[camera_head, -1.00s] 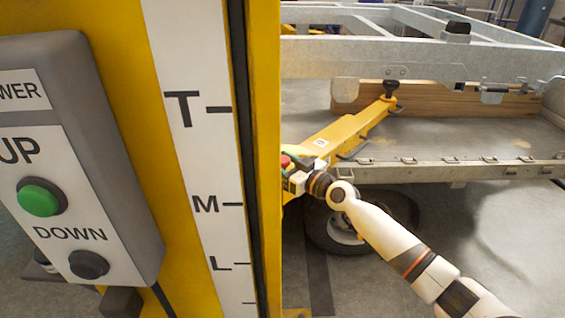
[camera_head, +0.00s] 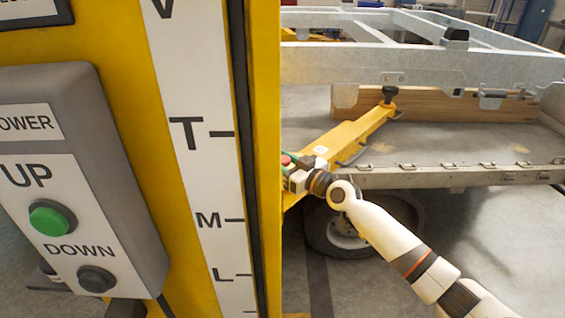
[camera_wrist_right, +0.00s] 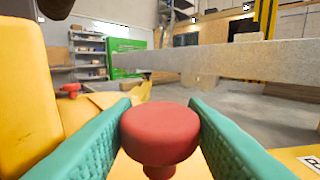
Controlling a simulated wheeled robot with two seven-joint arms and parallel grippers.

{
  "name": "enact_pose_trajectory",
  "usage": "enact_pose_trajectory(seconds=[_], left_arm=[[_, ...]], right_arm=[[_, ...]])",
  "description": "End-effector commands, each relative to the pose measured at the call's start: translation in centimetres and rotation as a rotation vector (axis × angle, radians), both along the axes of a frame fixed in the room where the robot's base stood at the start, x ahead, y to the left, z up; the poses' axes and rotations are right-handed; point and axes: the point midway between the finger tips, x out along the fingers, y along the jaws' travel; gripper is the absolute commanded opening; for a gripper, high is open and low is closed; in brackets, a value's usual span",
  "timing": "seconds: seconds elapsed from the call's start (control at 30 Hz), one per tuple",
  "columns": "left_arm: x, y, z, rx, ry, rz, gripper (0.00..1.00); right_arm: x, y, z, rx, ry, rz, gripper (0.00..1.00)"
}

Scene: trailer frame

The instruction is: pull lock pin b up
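A red lock pin knob (camera_wrist_right: 160,133) stands up from the yellow beam, with its stem just visible under the cap. A partly cut-off letter label (camera_wrist_right: 312,162), probably a B, lies beside it on the beam. My right gripper (camera_wrist_right: 161,125) has a teal finger against each side of the knob and appears shut on it. In the head view my right gripper (camera_head: 293,168) and the red knob (camera_head: 287,160) are small, beside the yellow post. A second red knob (camera_wrist_right: 70,88) is further back at left in the wrist view. My left gripper is in neither view.
A yellow post with a grey UP/DOWN control box (camera_head: 85,160) fills the left of the head view. The yellow beam (camera_head: 350,133) runs up to a black knob near the galvanised trailer frame (camera_head: 420,60). A wheel (camera_head: 345,228) is below my right arm.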

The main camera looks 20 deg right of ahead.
Motion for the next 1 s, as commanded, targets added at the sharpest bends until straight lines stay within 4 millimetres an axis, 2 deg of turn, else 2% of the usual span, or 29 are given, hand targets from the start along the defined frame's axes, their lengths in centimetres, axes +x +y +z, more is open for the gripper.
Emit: enact_pose_trajectory(seconds=[0.03,0.1,0.47,0.57,1.0], left_arm=[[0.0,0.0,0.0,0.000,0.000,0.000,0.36],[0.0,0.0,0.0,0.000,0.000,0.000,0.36],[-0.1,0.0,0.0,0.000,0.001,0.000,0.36],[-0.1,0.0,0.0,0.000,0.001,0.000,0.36],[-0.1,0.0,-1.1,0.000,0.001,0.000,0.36]], right_arm=[[0.1,-0.1,0.4,0.003,-0.007,-0.002,0.47],[0.1,-0.1,0.4,0.003,-0.007,-0.002,0.58],[-0.3,-0.3,0.1,-0.001,-0.003,-0.002,0.59],[-1.3,-1.0,0.0,-0.001,-0.002,-0.003,0.59],[-9.0,-5.1,-0.1,-0.002,-0.002,-0.002,0.59]])
